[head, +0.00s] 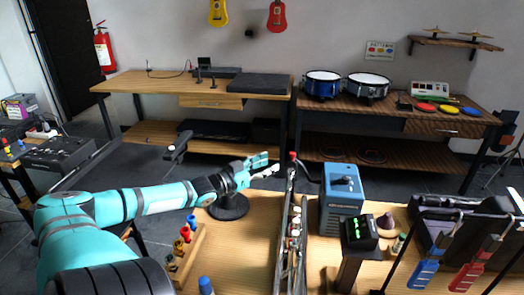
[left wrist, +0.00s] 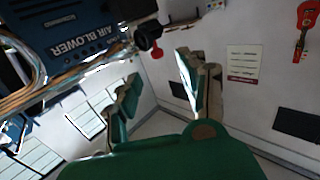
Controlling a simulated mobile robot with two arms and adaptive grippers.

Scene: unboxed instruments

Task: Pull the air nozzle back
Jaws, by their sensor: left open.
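The air blower (head: 342,198) is a blue box on the wooden bench, right of centre in the head view. Its lettered side (left wrist: 75,38) fills the upper left of the left wrist view. The air nozzle, a dark piece with a red end (head: 293,156), stands left of the blower, and it shows in the left wrist view (left wrist: 148,36) beyond the fingers. My left gripper (head: 267,165) is open and empty, just left of the nozzle and apart from it in the head view. Its spread fingers also show in the left wrist view (left wrist: 160,90). My right gripper is out of view.
A metal rack (head: 291,245) stands in front of the nozzle. A small box with a green display (head: 360,232) is before the blower. A stand with several coloured handles (head: 186,250) lies below my left arm. Red and blue tools (head: 425,272) hang at the right.

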